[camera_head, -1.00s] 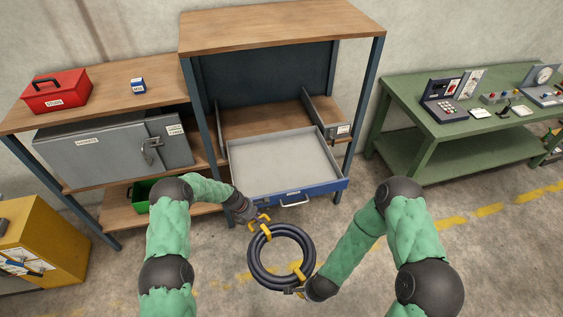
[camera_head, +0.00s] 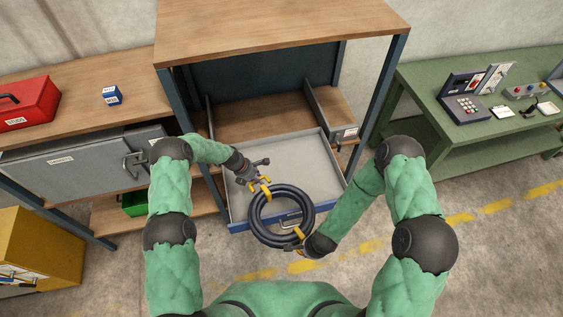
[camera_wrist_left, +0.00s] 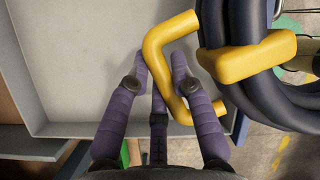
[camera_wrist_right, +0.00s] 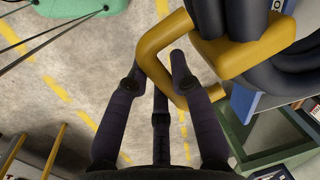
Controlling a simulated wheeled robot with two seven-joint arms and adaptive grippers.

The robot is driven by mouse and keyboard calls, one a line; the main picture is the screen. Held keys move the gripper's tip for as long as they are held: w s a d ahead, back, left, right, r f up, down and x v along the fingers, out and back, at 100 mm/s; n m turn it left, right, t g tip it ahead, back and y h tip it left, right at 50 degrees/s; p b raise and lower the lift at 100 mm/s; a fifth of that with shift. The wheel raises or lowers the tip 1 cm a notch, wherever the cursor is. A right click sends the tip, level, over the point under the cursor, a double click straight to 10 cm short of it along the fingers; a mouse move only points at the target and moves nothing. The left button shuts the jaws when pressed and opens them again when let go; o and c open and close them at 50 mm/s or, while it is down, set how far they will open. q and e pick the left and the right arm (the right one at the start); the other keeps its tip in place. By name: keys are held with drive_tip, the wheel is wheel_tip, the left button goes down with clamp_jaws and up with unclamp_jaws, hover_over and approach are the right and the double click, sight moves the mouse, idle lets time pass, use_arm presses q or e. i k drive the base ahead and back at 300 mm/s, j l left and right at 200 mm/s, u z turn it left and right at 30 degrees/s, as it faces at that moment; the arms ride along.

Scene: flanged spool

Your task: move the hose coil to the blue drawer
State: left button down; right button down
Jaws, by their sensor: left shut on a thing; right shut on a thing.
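The hose coil (camera_head: 312,214) is a dark ring of hose with yellow clips that form handles. It is held over the front of the open blue drawer (camera_head: 336,203), whose grey inside is bare where it shows. My left gripper (camera_head: 257,184) is shut on the yellow handle at the coil's upper left; this handle (camera_wrist_left: 152,62) passes between its fingers in the left wrist view. My right gripper (camera_head: 299,246) is shut on the handle at the coil's lower right, which also shows in the right wrist view (camera_wrist_right: 150,58). The coil hides part of the drawer front.
The cabinet's wooden top (camera_head: 280,30) overhangs behind the drawer. A grey locker (camera_head: 75,165) and a red toolbox (camera_head: 28,103) are at left. A green bench (camera_head: 450,130) stands at right. A yellow cabinet (camera_head: 40,245) is at lower left.

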sight(282, 175)
drive_tip(key=i, duration=0.85)
